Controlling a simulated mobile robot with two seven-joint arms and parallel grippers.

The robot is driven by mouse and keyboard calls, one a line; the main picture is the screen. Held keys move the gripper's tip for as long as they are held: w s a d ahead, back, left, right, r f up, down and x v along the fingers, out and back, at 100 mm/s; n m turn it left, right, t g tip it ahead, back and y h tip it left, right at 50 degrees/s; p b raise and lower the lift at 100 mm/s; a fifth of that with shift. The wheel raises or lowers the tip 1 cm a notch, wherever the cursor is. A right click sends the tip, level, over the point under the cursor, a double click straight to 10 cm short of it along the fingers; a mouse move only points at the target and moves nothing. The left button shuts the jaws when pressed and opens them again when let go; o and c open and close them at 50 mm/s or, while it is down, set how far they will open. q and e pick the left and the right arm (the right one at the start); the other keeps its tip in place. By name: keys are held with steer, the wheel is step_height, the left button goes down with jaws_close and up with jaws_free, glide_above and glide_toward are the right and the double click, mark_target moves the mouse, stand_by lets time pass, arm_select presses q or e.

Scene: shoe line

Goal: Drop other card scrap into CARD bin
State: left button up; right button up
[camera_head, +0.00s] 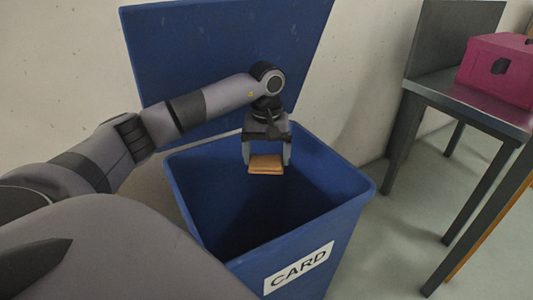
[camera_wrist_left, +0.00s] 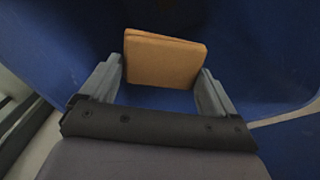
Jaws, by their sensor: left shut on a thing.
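The CARD bin (camera_head: 345,208) is a blue open-topped bin with a white label reading CARD on its front. Its blue lid (camera_head: 215,50) stands open behind it. My left gripper (camera_head: 266,160) is over the bin's opening, pointing down. It is shut on a brown card scrap (camera_head: 265,168), a small folded-looking flat piece. In the left wrist view the card scrap (camera_wrist_left: 163,60) sits between the two fingers, with blue bin surface behind it. The bin's inside is dark and I cannot see its bottom. My right gripper is not in view.
A dark grey table (camera_head: 460,95) stands to the right with a magenta box (camera_head: 505,75) on it. A pale wall is behind the bin. The grey floor between bin and table is clear.

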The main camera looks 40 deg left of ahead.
mark_target(266, 159)
arm_select(q)
steer(key=o, duration=0.7)
steer(key=shift+o, duration=0.2)
steer(key=shift+r, duration=0.3)
step_height(266, 159, up, 6)
steer(key=shift+p, duration=1.25)
steer(key=shift+r, duration=0.3)
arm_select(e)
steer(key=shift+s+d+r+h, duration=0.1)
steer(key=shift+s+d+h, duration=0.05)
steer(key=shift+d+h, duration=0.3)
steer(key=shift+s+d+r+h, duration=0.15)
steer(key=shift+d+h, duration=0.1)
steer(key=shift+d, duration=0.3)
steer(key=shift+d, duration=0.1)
